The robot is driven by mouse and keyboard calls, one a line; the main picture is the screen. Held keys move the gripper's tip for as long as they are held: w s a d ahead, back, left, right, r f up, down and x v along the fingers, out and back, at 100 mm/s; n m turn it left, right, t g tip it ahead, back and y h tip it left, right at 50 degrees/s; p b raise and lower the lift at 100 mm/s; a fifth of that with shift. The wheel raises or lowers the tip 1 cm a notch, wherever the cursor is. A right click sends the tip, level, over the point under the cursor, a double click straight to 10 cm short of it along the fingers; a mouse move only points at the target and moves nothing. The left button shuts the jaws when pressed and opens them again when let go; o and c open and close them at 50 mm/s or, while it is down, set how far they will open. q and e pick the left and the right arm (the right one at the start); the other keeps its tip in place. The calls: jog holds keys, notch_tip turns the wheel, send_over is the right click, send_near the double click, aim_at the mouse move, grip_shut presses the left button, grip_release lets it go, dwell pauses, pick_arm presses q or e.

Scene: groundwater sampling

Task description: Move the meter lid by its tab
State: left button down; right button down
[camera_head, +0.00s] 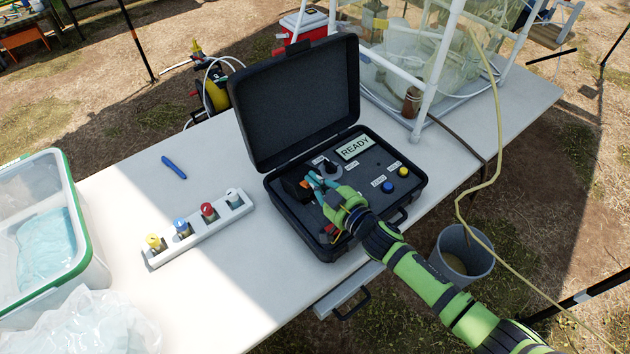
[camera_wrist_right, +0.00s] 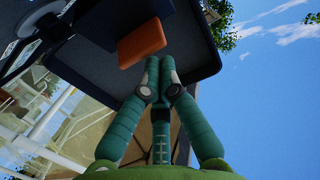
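The meter is a black case (camera_head: 400,213) on the white table, with a panel reading READY. Its large black case lid (camera_head: 298,98) stands open and upright. A small orange tab (camera_head: 304,185) shows on the left of the panel, and also in the right wrist view (camera_wrist_right: 141,41). My right gripper (camera_head: 317,180) is over the left part of the panel, right beside the tab. In the right wrist view its two teal fingers (camera_wrist_right: 159,62) are together, with their tips at the tab's lower edge; no tab shows between them. My left gripper is out of view.
A white rack (camera_head: 205,236) of several colour-capped vials and a blue pen (camera_head: 174,167) lie left of the case. A clear green-rimmed bin (camera_head: 82,235) stands at far left. A framed clear tank (camera_head: 415,60) is behind. A grey bucket (camera_head: 480,264) stands below right.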

pick_arm(q)
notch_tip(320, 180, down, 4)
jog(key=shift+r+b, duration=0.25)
jog(key=shift+b, duration=1)
